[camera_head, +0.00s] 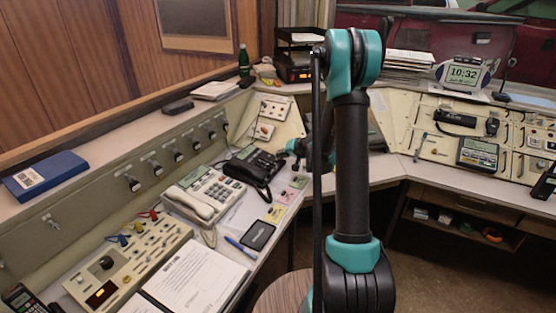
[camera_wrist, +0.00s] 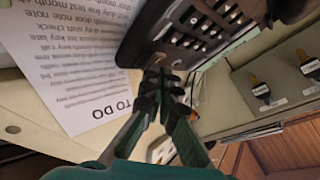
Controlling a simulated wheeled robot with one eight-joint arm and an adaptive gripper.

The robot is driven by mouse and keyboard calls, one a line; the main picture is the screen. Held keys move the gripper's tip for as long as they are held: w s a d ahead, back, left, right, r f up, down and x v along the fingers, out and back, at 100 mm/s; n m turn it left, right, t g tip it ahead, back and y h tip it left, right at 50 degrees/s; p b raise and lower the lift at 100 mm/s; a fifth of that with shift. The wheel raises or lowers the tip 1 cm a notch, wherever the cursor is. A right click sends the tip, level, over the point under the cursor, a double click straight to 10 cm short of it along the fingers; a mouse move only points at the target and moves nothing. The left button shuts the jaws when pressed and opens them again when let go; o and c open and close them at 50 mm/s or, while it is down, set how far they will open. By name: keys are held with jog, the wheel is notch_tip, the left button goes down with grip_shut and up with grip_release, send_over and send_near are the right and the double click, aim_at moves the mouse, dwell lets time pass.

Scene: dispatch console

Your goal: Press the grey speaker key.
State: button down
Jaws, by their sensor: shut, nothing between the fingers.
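A black desk telephone (camera_head: 264,160) stands on the left desk, its handset on its left side. In the wrist view the telephone (camera_wrist: 200,32) fills the top middle, with rows of small pale keys. A small pale grey key (camera_wrist: 158,57) shows at its near edge, just past my fingertips; no label is readable, so I cannot be sure it is the speaker key. My gripper (camera_wrist: 163,80) is shut and empty, its tips at the telephone's edge. I cannot tell whether they touch the key. In the head view my arm hides most of the gripper.
A white telephone (camera_head: 203,190) stands to the left of the black one. A printed TO DO sheet (camera_wrist: 75,75) lies beside the telephone. Coloured notes (camera_head: 283,200) and a black phone-like slab (camera_head: 258,236) lie on the desk in front. A panel of switches (camera_wrist: 285,75) is at the right of the wrist view.

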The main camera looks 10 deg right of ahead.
dwell(0.5)
jog(key=shift+d+r, duration=0.1)
jog(key=shift+r, duration=0.6)
jog(key=shift+r, duration=0.1)
jog(key=shift+s+d+r, duration=0.15)
jog(key=shift+r, duration=1.05)
jog(key=shift+s+d+r, duration=0.15)
jog(key=shift+r, duration=1.05)
jog(key=s+d+f+n+g+h, duration=0.1)
jog(key=s+f+g+h, duration=0.1)
jog(key=s, duration=1.8)
jog(key=s+d+f+n+g+h, duration=0.2)
jog(key=s+h, duration=0.1)
jog(key=s, duration=1.7)
jog(key=shift+s+d+g+h, duration=0.2)
jog(key=shift+s+g+h, duration=0.2)
